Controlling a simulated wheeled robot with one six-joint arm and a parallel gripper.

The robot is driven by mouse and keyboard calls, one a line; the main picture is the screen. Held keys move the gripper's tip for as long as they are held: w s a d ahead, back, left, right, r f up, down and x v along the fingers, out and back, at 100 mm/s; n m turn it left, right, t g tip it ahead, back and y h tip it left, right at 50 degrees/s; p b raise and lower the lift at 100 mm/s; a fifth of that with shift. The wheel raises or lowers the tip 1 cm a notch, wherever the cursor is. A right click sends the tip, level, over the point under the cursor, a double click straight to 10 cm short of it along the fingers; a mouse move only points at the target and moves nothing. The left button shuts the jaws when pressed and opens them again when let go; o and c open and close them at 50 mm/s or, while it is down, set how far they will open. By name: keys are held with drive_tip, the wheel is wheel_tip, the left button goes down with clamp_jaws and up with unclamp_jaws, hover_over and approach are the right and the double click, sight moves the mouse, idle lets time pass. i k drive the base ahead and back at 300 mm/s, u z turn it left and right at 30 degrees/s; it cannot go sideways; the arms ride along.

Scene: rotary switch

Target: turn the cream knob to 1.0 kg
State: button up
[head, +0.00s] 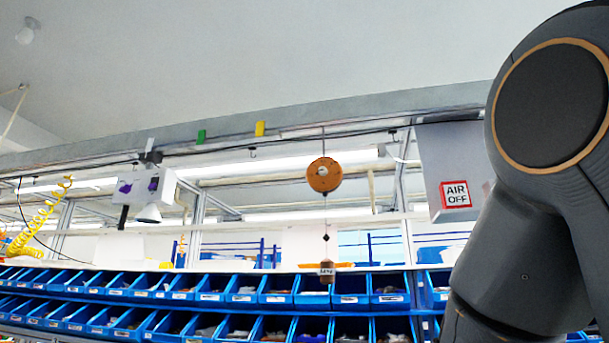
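A round orange-brown spring balancer (316,183) hangs from the overhead beam by a thin line. A small pale spot on its face, near the middle, looks like the cream knob (322,171). It is too small here to read any scale, mark or knob setting. A cord runs down from the balancer to a small block with a pale label (326,271). My gripper is outside this view; only my dark arm links show at the right, apart from the balancer in the picture.
Rows of blue bins (277,290) fill the bottom. A grey box with an AIR OFF sign (455,194) hangs right of the balancer. A white lamp-like unit (148,193) and a yellow coiled hose (42,217) are at left. Space beside the balancer looks clear.

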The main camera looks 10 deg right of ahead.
sight(322, 170)
drive_tip(key=z, duration=1.2)
drive_tip(key=i, duration=0.8)
drive_tip(key=u, duration=2.2)
